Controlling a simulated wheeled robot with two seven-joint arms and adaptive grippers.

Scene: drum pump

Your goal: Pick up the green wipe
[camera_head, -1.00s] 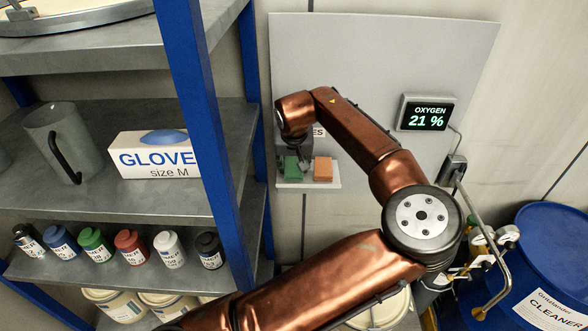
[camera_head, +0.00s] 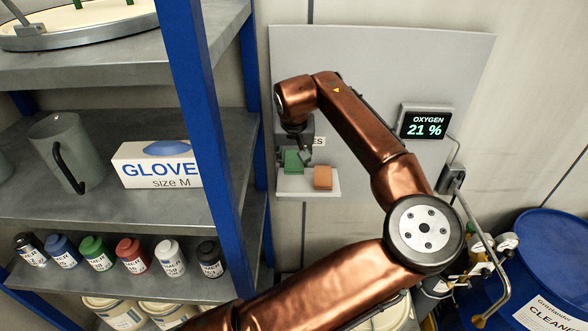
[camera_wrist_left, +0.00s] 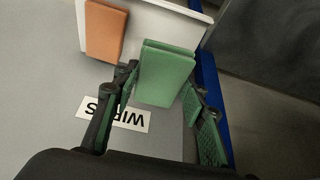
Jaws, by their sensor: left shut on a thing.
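The green wipe (camera_head: 292,161) is a folded green pad at the left end of a small white ledge on the grey wall panel. My left gripper (camera_head: 303,152) reaches it from above and is shut on it. In the left wrist view the green wipe (camera_wrist_left: 166,78) sits between the two fingers. It appears slightly raised from the ledge; any remaining contact is hard to tell. An orange wipe (camera_head: 323,178) stands on the ledge to its right, apart from the gripper. My right gripper is in neither view.
The blue shelf post (camera_head: 212,150) stands close to the left of the ledge (camera_head: 308,194). An oxygen display (camera_head: 426,122) hangs at the right of the panel, above a blue drum (camera_head: 552,250).

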